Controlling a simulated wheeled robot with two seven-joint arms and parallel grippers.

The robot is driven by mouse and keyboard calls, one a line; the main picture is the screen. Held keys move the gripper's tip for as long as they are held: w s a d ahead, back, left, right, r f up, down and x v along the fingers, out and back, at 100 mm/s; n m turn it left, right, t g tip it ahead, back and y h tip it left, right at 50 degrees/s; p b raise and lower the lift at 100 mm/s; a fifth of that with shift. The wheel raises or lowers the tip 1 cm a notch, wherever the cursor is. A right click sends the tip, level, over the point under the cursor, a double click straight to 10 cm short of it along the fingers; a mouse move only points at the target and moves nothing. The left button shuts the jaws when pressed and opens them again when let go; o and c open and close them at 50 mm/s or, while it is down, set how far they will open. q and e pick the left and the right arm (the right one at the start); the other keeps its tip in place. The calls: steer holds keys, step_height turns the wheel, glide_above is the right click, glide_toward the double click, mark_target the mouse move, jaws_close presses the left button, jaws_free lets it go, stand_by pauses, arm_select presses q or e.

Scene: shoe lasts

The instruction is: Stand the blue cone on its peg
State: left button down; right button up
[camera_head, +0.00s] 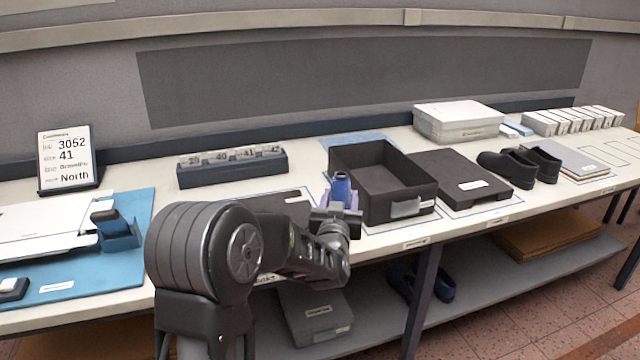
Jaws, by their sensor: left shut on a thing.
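The blue cone (341,187) is upright in front of the dark open box, its narrow dark top showing. My left gripper (338,207) is shut on the blue cone, with its jaws around the lower part. Pale lavender edges show on both sides of the cone; I cannot tell what they belong to. The gripper hides the cone's base, so I cannot tell whether it touches anything below. I cannot make out the peg; the gripper and arm cover that area. My right gripper is not in view.
The dark open box (367,209) stands close right of the cone. A dark flat board (285,206) lies partly behind my arm. A rack of numbered blocks (230,173) stands behind. Black shoes (508,167) and a white box (457,128) are farther right.

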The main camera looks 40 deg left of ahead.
arm_select(q)
steer(key=s+d+f+m+t+h+p, duration=0.1)
steer(key=d+f+h, duration=0.3)
steer(key=d, duration=0.8)
steer(key=s+d+f+m+t+h+p, duration=0.1)
steer(key=d+f+m+h, duration=0.3)
steer(key=d, duration=0.8)
steer(key=shift+s+d+f+m+p, duration=0.25)
steer(key=shift+s+f+p, duration=0.2)
steer(key=shift+s+f, duration=0.45)
